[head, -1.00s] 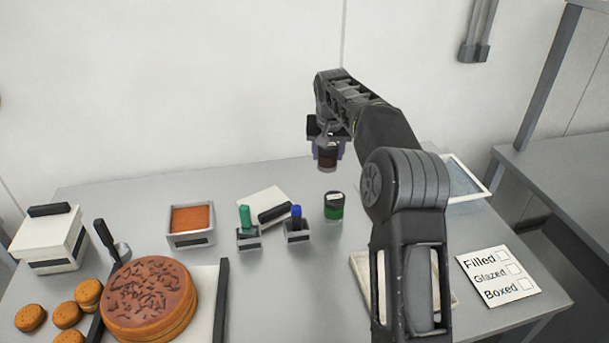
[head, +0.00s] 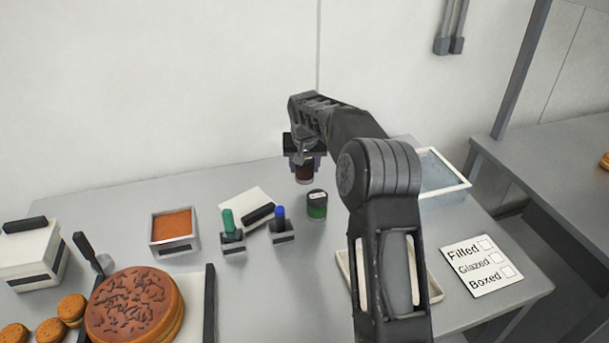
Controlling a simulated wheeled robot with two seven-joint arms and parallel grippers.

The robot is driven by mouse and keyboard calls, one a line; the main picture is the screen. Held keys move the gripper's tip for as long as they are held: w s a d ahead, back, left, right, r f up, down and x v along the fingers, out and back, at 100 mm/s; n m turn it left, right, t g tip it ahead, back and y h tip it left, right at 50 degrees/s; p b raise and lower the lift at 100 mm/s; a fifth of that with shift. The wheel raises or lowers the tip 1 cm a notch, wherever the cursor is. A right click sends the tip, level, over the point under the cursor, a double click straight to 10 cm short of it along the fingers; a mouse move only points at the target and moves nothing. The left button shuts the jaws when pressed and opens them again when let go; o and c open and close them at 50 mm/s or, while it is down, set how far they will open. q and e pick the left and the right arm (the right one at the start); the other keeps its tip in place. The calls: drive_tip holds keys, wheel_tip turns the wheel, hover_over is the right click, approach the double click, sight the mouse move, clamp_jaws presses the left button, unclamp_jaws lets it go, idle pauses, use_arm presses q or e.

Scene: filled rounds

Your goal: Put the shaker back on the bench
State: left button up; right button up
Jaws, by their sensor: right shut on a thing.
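The shaker (head: 304,174) is a small jar with dark brown contents. It is upright at the back of the bench (head: 120,204), beyond the green jar. My right gripper (head: 303,160) is shut on its upper part from above. The shaker's base is at or just above the bench top; I cannot tell if it touches. My left gripper is not in view.
A green jar (head: 317,206) stands just in front of the shaker. A cake (head: 135,305) is front left. A white-rimmed tray (head: 462,184) and checklist card (head: 482,265) are at right.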

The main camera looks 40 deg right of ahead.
sight(305, 177)
wheel_tip(305, 177, down, 3)
drive_tip(key=shift+f+p, duration=0.2)
drive_tip(key=shift+p, duration=0.25)
drive_tip(key=shift+f, duration=0.2)
drive_tip(key=shift+f+b, duration=0.25)
drive_tip(key=shift+b, duration=0.05)
drive_tip(key=o, duration=1.4)
drive_tip(key=shift+r, duration=0.1)
drive_tip(key=shift+o, duration=0.2)
drive_tip(key=shift+r, duration=0.1)
